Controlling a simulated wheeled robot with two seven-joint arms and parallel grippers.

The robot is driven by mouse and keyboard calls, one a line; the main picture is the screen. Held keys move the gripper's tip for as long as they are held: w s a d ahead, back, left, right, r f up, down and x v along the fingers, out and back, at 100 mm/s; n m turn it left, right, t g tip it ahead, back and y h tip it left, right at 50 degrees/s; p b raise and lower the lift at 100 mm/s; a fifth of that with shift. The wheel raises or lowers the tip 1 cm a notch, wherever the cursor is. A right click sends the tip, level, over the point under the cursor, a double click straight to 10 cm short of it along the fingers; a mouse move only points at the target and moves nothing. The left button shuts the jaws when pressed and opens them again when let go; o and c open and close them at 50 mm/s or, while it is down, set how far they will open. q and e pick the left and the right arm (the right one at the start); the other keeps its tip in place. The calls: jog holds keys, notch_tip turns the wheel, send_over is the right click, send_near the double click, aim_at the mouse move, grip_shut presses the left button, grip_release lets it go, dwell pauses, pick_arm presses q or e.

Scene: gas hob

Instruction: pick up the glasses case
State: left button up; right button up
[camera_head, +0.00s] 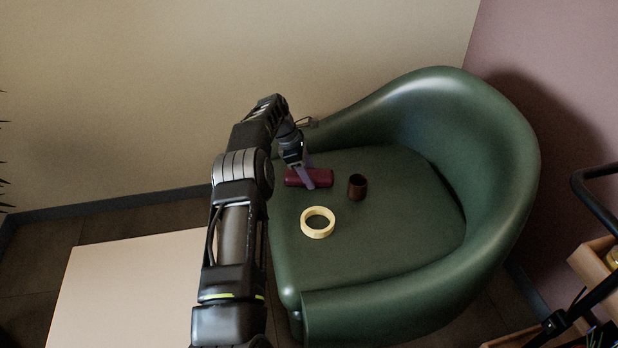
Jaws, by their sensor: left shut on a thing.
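The glasses case (320,177) is a dark red, elongated box lying on the seat of the green armchair. My left gripper (305,180) reaches in from the left and is at the case's left part, with a purplish finger across it. The gripper is shut on the case. The case appears to be at seat level; whether it is clear of the seat I cannot tell. My right gripper is not in view.
A dark brown cup (357,187) stands just right of the case. A pale yellow ring (317,222) lies in front of it. The green armchair's (500,150) curved back and arms surround the seat. A pale table (135,290) is at the lower left, and a wooden shelf (592,262) at the right edge.

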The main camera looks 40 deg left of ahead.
pick_arm(q)
jog(key=c, duration=0.7)
jog(key=shift+r, duration=0.15)
notch_tip(320, 180, up, 10)
jog(key=p, duration=0.3)
dwell(0.4)
